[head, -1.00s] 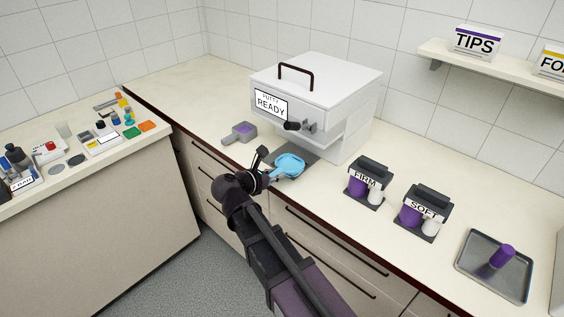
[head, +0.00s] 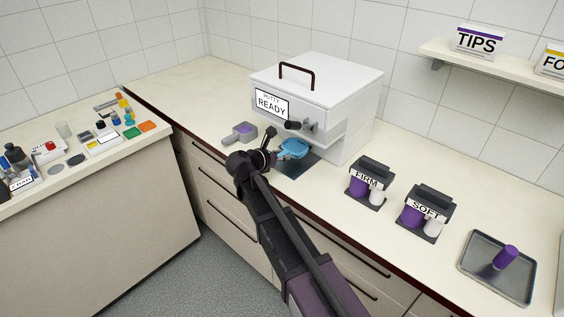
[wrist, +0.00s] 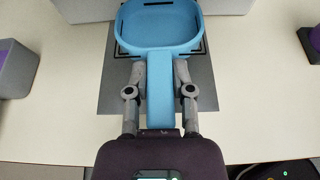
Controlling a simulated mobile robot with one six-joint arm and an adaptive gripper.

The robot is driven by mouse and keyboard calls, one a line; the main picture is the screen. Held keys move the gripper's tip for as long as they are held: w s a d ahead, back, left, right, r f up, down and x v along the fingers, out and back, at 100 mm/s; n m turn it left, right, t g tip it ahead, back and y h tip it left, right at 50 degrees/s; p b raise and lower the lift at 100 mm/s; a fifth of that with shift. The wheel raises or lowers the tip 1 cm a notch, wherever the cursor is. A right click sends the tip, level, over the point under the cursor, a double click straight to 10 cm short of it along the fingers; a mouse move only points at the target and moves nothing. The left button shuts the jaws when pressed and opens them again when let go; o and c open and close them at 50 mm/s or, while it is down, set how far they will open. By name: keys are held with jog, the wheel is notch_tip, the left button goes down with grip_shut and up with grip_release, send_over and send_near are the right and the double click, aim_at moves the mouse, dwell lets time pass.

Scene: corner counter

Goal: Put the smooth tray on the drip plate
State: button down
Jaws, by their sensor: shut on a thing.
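The blue tray (head: 293,149), which I take as the smooth tray, has a shallow bowl with plain walls and a straight handle. My gripper (head: 272,158) is shut on that handle; in the wrist view the two fingers (wrist: 160,80) clasp the handle (wrist: 160,105) from both sides. The dark grey drip plate (head: 297,166) lies on the counter in front of the white box. The tray's bowl is over the plate, near the box. In the wrist view the plate (wrist: 115,95) shows around the tray (wrist: 157,28), with black marking lines. I cannot tell whether they touch.
The white box (head: 320,95), labelled READY, stands just behind the plate, with a dark knob above the tray. A grey tray with purple inside (head: 240,132) lies to the left. The FIRM (head: 369,182) and SOFT (head: 424,211) holders stand to the right.

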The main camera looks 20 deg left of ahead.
aim_at(283, 167)
jog(key=shift+w, duration=0.15)
jog(key=shift+w+a, duration=0.1)
jog(key=shift+w, duration=0.15)
jog(key=shift+w+f+b, duration=0.3)
jog(key=shift+f+b, duration=0.35)
jog(key=shift+f, duration=0.05)
jog(key=shift+f+b, duration=1.15)
jog(key=shift+b, duration=0.05)
jog(key=shift+f, duration=0.1)
jog(key=shift+c, duration=2.4)
grip_release()
